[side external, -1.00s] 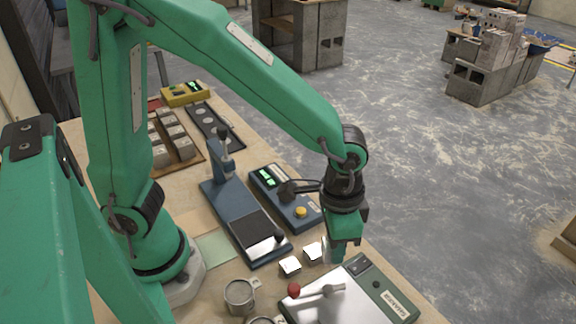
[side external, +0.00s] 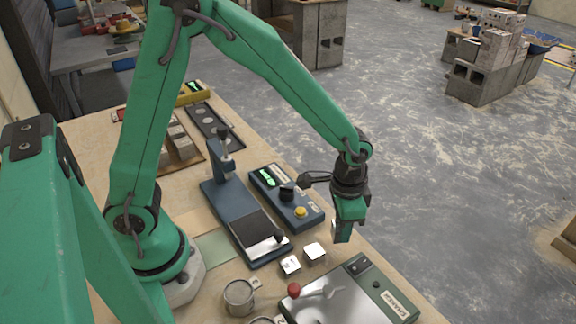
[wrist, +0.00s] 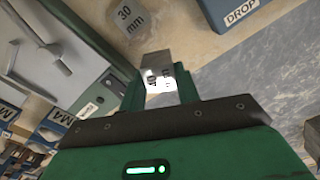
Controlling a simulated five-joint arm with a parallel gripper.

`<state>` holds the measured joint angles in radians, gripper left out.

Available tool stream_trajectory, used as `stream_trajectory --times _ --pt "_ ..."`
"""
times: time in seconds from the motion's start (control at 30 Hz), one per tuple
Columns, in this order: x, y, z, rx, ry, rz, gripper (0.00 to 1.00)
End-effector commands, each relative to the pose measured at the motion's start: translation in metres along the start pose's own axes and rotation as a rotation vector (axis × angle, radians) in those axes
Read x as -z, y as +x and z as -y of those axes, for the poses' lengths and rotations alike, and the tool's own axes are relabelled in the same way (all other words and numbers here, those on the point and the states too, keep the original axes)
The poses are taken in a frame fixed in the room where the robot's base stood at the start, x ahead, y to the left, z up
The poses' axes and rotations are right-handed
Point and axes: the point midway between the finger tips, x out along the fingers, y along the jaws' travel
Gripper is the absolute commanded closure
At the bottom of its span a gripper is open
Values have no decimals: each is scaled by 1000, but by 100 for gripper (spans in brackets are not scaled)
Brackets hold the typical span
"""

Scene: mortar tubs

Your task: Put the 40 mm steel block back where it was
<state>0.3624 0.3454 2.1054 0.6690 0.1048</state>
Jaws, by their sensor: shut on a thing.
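My gripper (side external: 343,236) is above the right edge of the workbench in the side external view, shut and pointing down. In the wrist view the steel block marked 40 mm (wrist: 158,74) sits between the two green fingers of my gripper (wrist: 160,88). In the side external view the fingers mostly hide it. Two other bright steel blocks stand on the bench left of my gripper, one nearer (side external: 290,265) and one farther (side external: 315,252).
A green-grey plate device with a red-knobbed lever (side external: 350,297) is below my gripper in the picture. A blue panel with a yellow button (side external: 288,200) and a blue stand (side external: 238,212) are to the left.

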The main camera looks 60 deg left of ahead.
Motion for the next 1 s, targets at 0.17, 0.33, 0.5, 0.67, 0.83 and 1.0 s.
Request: stream_trajectory --times 0.17,0.33,0.5,0.67,0.83,1.0 --pt "-1 16 0 0 0 3 100" --pt "-1 33 0 0 0 2 100" --pt "-1 38 0 0 0 0 100" --pt "-1 38 0 0 0 -1 100" --pt "-1 40 0 0 0 0 100" --pt "-1 41 0 0 0 1 47"
